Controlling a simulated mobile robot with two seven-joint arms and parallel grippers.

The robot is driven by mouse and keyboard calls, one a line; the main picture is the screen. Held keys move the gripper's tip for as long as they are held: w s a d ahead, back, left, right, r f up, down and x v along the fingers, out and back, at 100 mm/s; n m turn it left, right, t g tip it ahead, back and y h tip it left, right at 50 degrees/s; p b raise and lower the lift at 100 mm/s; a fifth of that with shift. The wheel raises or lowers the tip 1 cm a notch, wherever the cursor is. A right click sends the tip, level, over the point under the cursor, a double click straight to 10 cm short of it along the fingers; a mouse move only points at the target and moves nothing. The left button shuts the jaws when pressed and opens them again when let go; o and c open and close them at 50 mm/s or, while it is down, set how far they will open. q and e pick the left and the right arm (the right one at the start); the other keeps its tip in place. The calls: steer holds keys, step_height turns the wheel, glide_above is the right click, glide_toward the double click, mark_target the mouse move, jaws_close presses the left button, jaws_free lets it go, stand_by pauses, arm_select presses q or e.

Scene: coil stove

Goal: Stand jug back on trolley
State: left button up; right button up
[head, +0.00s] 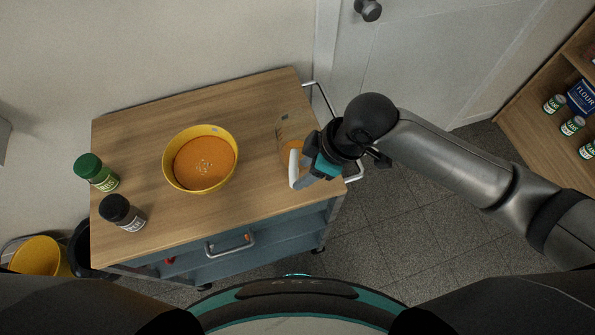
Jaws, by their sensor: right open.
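A clear jug (286,152) with some orange in its lower part stands near the right end of the trolley's wooden top (200,110). It looks upright. My right gripper (299,181) comes in from the right, open, at the jug's near right side and hides part of it. A pale upright strip shows between the jug and the gripper; I cannot tell whether it is the handle or a finger. I cannot tell whether the fingers touch the jug. My left gripper is not in view.
A yellow bowl (228,176) of orange soup stands mid-trolley. A green-capped jar (103,178) and a black-capped jar (130,217) stand at its left edge. A metal rail (321,97) is at the right end. A shelf with cans (553,104) is far right.

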steer(key=p+v, duration=0.1)
steer(key=v, duration=0.6)
